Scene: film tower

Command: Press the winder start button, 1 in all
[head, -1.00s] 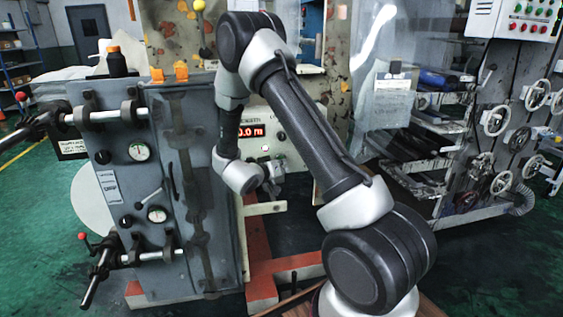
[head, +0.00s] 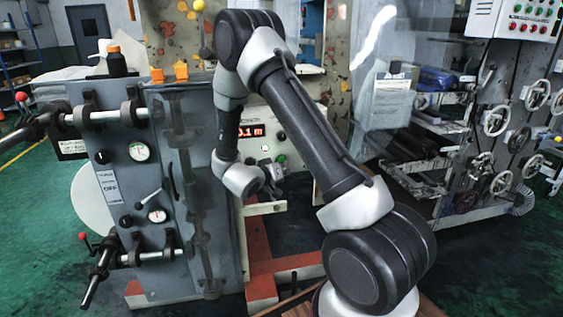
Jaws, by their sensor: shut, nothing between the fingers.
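The winder's pale control panel (head: 296,150) stands behind my arm, with a red-lit display (head: 250,130) that appears to read 0.1 m. A small green button (head: 281,158) shows on the panel, low and right of the display. A pale, bright button or lamp (head: 265,148) and a dark knob (head: 281,136) are near it. My gripper (head: 274,174) is shut and empty, just below and left of the green button. It looks slightly apart from the button, though depth is hard to judge. Labels are too small to read, and my arm hides part of the panel.
A grey machine cabinet (head: 125,185) with gauges, bars and levers stands close at the left. A red floor frame (head: 270,265) lies below the panel. A rack with handwheels (head: 495,120) is at the right. Green floor is free at the front left.

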